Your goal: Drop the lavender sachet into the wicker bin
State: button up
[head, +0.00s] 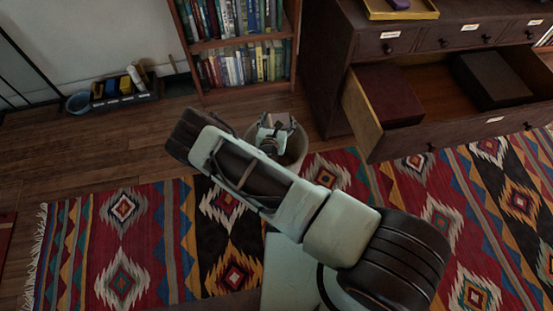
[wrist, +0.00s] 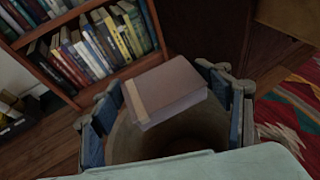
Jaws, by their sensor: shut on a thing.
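The lavender sachet (wrist: 168,90) looks like a dull mauve block with a tan band at one end. It is held between the fingers of my gripper (wrist: 165,105), which is shut on it. The wicker bin (head: 297,152) stands on the floor at the rug's edge, in front of the bookcase. In the head view my gripper (head: 275,128) is over the bin's mouth and hides part of it; the sachet is hard to make out there. In the wrist view the bin's round inner wall (wrist: 125,140) shows below the sachet, its bottom dark.
A bookcase (head: 296,60) stands behind the bin. A dark cabinet (head: 322,65) stands to the right, its open drawer (head: 362,115) holding boxes. A yellow tray (head: 425,14) with a small purple thing is on top. A patterned rug (head: 150,235) covers the floor in front.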

notch_tip(320, 180, down, 6)
jog(key=b, duration=0.5)
jog(key=shift+b, duration=0.3)
jog(key=shift+f, duration=0.1)
jog(key=o, duration=1.2)
jog(key=shift+c, duration=0.2)
jog(key=shift+s, duration=0.15)
jog(key=v, duration=1.1)
jog(key=shift+s, duration=0.35)
